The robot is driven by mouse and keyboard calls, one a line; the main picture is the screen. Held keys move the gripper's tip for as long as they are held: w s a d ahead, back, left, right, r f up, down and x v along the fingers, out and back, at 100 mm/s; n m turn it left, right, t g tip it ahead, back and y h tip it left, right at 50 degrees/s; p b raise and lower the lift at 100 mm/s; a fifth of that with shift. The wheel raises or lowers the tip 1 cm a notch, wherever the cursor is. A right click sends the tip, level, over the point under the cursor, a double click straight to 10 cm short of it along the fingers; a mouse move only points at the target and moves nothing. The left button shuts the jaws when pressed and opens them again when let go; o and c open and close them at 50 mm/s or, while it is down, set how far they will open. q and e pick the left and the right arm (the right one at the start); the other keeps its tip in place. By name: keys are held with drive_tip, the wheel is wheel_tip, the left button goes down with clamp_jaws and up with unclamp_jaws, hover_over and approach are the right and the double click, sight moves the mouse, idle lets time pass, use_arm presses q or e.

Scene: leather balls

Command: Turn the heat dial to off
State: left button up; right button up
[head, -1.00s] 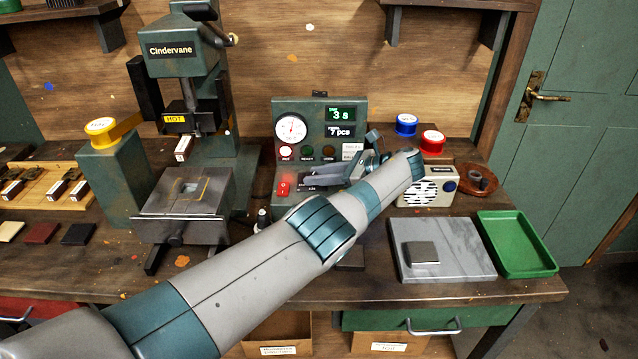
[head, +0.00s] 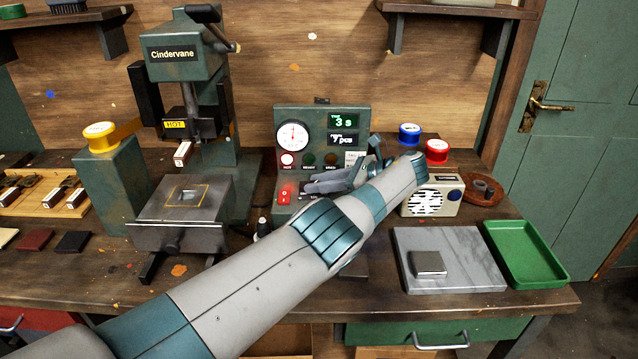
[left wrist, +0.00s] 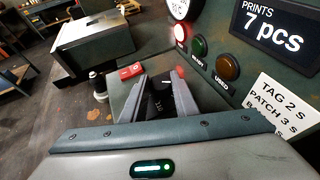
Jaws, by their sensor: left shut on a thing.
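The green control box (head: 350,118) stands at the back of the bench, with a round white gauge (head: 292,136), a lit lamp marked HOT (head: 287,159) and a lit red switch (head: 285,195). My left gripper (head: 310,187) reaches across to the box's lower sloping panel. In the left wrist view its two fingers (left wrist: 158,86) are closed around a small dark knob (left wrist: 158,103), which I take to be the heat dial. The fingers hide most of it, so its pointer and marks cannot be read. My right gripper is out of view.
The Cindervane press (head: 187,60) stands left of the box, with a HOT label. A cream radio (head: 433,196), a grey slab (head: 450,270) and a green tray (head: 520,252) lie to the right. Red (head: 437,150) and blue (head: 410,133) rolls stand behind.

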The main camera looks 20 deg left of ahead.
use_arm(q)
drive_tip(key=shift+w+d+r, duration=0.1)
drive_tip(key=shift+w+r, duration=0.2)
drive_tip(key=shift+r, duration=0.1)
drive_tip(key=o, duration=1)
drive_tip(key=shift+o, duration=0.2)
drive_tip(key=shift+w+d+f, duration=0.1)
drive_tip(key=shift+d+f, duration=0.05)
drive_tip(key=shift+f, duration=0.2)
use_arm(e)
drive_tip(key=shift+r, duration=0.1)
